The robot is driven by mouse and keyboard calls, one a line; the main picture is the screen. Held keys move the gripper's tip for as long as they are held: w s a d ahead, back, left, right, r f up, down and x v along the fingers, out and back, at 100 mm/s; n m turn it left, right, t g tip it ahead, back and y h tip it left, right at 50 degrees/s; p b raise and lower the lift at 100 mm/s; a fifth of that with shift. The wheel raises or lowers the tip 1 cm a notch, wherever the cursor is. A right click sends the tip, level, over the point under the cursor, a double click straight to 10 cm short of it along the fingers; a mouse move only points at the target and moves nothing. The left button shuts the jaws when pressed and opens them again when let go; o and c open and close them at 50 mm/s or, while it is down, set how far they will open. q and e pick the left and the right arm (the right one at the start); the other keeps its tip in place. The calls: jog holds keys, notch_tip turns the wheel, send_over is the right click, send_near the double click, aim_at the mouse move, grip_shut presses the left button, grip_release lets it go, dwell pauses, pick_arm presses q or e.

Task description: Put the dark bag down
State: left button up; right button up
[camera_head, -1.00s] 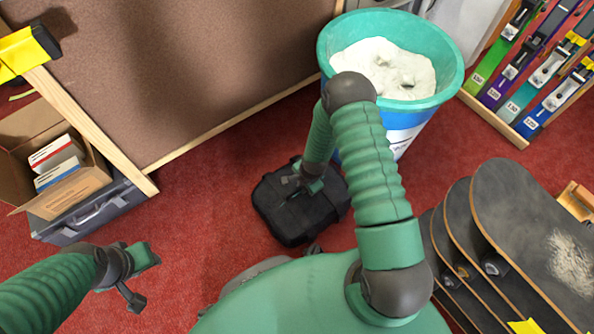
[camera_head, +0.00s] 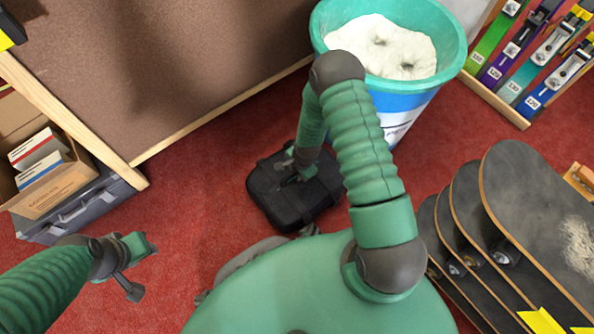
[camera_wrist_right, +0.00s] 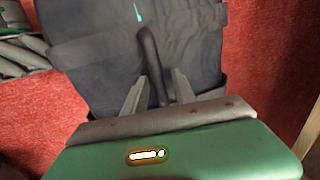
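The dark bag (camera_head: 318,196) is a black, soft-looking case on or just above the red carpet, below the bin. My right gripper (camera_head: 287,168) is over the bag's upper left part. In the right wrist view the bag (camera_wrist_right: 85,60) fills the upper middle, and its dark handle (camera_wrist_right: 149,50) stands between the two grey fingers of my right gripper (camera_wrist_right: 158,85). The fingers look closed on the handle. Whether the bag's underside touches the floor cannot be told. My left gripper (camera_head: 132,278) is at the lower left, away from the bag; its finger gap is unclear.
A teal-rimmed bin (camera_head: 455,45) with white contents stands behind the bag. Skateboards (camera_head: 530,205) stand at right, below a ski rack (camera_head: 500,98). A carton (camera_head: 62,192) sits on a grey case (camera_head: 95,210) at left, beside a brown wood-framed panel (camera_head: 160,65). Carpet left of the bag is clear.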

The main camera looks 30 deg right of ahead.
jog(key=s+a+r+n+p, duration=0.2)
jog(key=r+n+p, duration=0.25)
jog(key=r, duration=0.95)
jog(key=s+a+r+n+p, duration=0.1)
jog(key=a+r+n+p, duration=0.3)
jog(key=r, duration=1.1)
jog(key=s+a+r+n, duration=0.1)
jog(key=s+r+n, duration=0.5)
jog(key=r+n, duration=0.2)
jog(key=shift+s+a+r, duration=0.3)
jog(key=shift+s+a, duration=0.1)
